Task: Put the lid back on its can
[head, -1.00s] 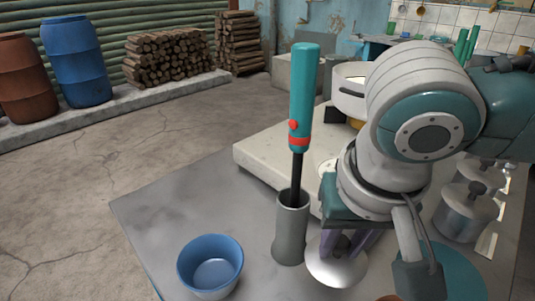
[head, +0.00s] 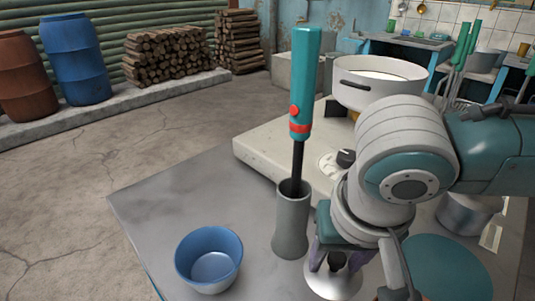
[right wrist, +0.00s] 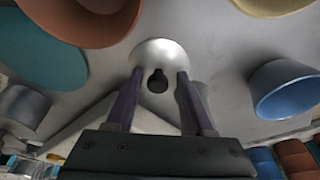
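The lid (head: 333,286) is a shiny round metal disc with a dark knob. It appears to lie knob up on the grey table near the front. My right gripper (head: 336,265) points down over it, its purple fingers on either side of the knob. In the right wrist view, the lid (right wrist: 160,50) shows beyond the fingertips, and gaps separate the knob from both fingers of the open gripper (right wrist: 160,78). A grey metal can (head: 465,217) stands at the right, partly behind my arm; its top is partly hidden. I cannot tell whether it is the lid's can. My left gripper is out of view.
A grey cylinder (head: 291,225) holding a teal-handled tool (head: 304,90) stands close left of the lid. A blue bowl (head: 209,262) is farther left. A teal disc (head: 448,268) lies at right. A pale slab (head: 270,150) with a white pot (head: 380,82) is behind.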

